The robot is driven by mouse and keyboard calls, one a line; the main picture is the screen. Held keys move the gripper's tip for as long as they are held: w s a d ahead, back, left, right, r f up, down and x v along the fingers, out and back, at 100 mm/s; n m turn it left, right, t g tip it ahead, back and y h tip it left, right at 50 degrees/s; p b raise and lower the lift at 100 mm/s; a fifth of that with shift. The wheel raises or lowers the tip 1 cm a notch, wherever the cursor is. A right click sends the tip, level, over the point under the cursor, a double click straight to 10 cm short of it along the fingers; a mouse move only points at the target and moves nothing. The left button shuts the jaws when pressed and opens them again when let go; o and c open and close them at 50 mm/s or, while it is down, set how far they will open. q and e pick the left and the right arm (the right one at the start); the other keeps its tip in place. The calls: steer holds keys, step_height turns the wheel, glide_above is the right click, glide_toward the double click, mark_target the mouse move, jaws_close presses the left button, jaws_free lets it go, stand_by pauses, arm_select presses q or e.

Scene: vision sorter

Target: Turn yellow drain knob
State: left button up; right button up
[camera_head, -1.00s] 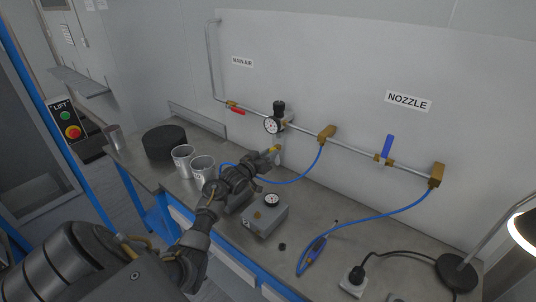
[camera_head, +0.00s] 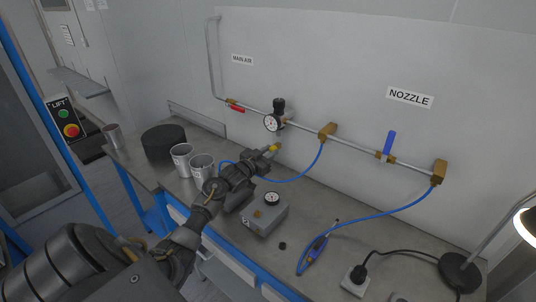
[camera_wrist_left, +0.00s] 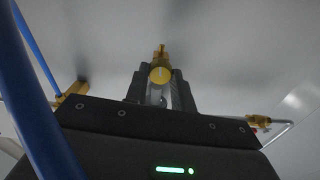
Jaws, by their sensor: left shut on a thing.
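The yellow drain knob (camera_head: 275,147) is at the lower end of the regulator and filter assembly, below the round gauge (camera_head: 272,124). My left gripper (camera_head: 268,151) reaches up to it from the lower left, with its fingertips at the knob. In the left wrist view, the yellow knob (camera_wrist_left: 160,75) sits between the two dark fingers (camera_wrist_left: 160,88), which are shut on it. A clear part below the knob also shows between the fingers. My right gripper is in neither view.
The wall pipe carries a red-handled valve (camera_head: 235,106), brass fittings and a blue-handled valve (camera_head: 388,144). A blue hose (camera_head: 372,219) loops over the bench. Metal cups (camera_head: 202,166), a black round block (camera_head: 164,142) and a grey gauge box (camera_head: 266,215) stand near my left arm.

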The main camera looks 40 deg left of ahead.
arm_select(q)
steer(key=shift+m, duration=0.6)
steer(key=o, duration=1)
steer(key=shift+s, duration=0.1)
steer(key=shift+s+f+b, duration=0.1)
steer(key=shift+s+b, duration=0.15)
steer(key=shift+b, duration=0.1)
steer(key=s+b, duration=0.1)
steer(key=s, duration=0.5)
steer(key=shift+s, duration=0.4)
